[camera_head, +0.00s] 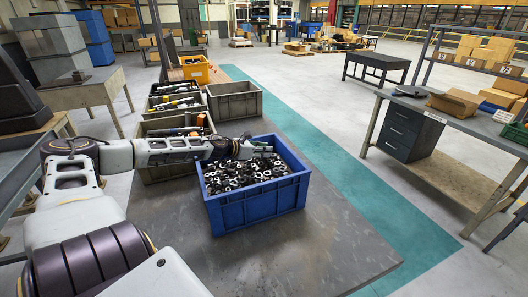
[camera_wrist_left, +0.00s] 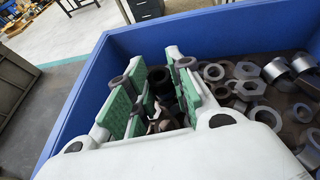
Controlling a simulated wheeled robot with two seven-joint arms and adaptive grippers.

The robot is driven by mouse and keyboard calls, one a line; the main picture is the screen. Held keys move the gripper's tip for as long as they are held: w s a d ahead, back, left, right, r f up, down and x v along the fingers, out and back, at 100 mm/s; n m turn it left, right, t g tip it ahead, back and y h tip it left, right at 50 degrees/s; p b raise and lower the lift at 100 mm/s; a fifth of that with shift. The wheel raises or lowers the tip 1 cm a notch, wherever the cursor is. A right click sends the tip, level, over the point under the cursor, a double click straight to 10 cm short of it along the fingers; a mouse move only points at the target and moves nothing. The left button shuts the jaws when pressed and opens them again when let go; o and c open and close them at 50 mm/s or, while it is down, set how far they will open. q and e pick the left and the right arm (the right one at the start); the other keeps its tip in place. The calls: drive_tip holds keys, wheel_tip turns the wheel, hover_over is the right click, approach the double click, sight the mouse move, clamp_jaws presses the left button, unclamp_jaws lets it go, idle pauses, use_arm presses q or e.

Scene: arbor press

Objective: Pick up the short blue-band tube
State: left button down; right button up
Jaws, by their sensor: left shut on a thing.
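A blue bin (camera_head: 258,208) full of small metal rings, nuts and tube pieces stands on the dark floor platform; its blue wall also fills the back of the left wrist view (camera_wrist_left: 215,35). My left gripper (camera_head: 257,148) is at the bin's far side, low over the parts. In the left wrist view its green-padded fingers (camera_wrist_left: 158,98) are shut on a dark metal part (camera_wrist_left: 160,76). The part is mostly hidden between the pads, and I cannot tell its kind. No blue band can be made out on any part. My right gripper is not in view.
Loose rings and nuts (camera_wrist_left: 250,85) lie close to the right of my left fingers. A workbench (camera_head: 440,110) is at the right. The platform in front is clear.

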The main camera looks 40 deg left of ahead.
use_arm(q)
drive_tip(key=shift+r, duration=0.15)
wheel_tip(320, 180, up, 8)
drive_tip(key=p, duration=0.7)
drive_tip(key=shift+r+p, duration=0.6)
drive_tip(key=shift+r, duration=0.2)
